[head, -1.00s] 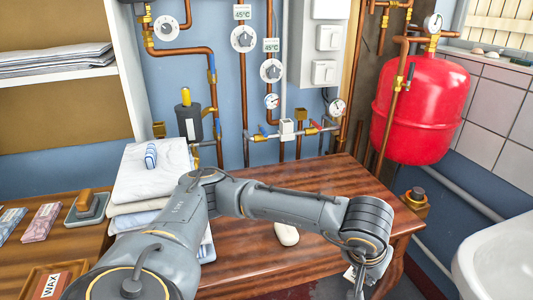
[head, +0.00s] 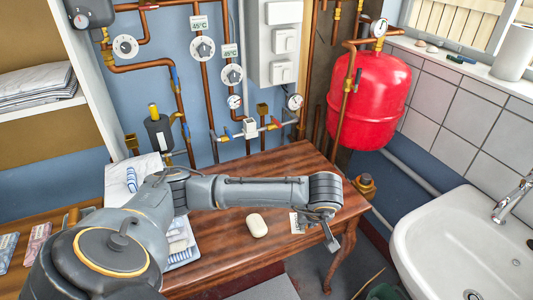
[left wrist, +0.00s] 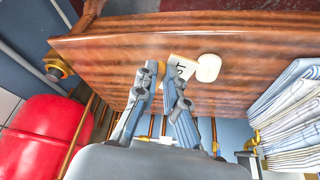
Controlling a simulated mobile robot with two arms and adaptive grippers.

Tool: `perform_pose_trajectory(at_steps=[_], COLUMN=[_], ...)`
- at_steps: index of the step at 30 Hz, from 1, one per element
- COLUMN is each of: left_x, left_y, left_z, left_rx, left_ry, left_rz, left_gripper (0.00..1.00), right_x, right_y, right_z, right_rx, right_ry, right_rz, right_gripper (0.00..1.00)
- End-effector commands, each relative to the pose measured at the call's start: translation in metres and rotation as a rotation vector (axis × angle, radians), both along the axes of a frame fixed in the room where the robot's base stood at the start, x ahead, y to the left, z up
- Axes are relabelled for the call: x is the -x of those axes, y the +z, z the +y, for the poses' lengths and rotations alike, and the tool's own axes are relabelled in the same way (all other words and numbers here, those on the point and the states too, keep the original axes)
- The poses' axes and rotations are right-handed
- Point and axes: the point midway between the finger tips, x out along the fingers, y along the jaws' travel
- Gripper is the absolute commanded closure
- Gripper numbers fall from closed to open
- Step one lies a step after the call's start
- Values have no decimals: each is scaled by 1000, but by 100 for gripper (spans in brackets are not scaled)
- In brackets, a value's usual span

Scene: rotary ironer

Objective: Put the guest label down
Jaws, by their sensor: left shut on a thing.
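The guest label (head: 297,223) is a small white card with dark lettering, at the right end of the brown wooden table (head: 220,270). My left gripper (head: 326,230) is low at that end, its fingers shut on the label. In the left wrist view the label (left wrist: 184,68) shows at the fingertips of my left gripper (left wrist: 162,74), partly hidden by one finger. I cannot tell whether the card touches the tabletop. My right gripper is not in view.
A white oval soap-like piece (head: 256,225) lies left of the label. Folded linen (head: 118,180) is stacked further left. A red tank (head: 368,100) stands behind the right end, and a white sink (head: 450,245) is to the right. Bare tabletop lies around the soap.

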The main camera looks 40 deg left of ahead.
Motion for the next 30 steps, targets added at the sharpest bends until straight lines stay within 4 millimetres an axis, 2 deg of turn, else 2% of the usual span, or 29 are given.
perform_pose_trajectory(at_steps=[5,13,15,21,30], left_x=[-18,-69,-77,-95,-104], left_y=[-16,-49,-63,-87,-98], left_z=[16,58,64,79,87], left_rx=[-1,1,2,2,1], left_ry=[6,5,2,0,-3], left_rz=[0,-1,1,-2,-1], left_gripper=[100,100,100,100,100], right_x=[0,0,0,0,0], right_y=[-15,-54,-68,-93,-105], right_z=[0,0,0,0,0], right_rx=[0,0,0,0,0], right_ry=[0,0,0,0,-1], right_rz=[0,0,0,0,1], right_gripper=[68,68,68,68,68])
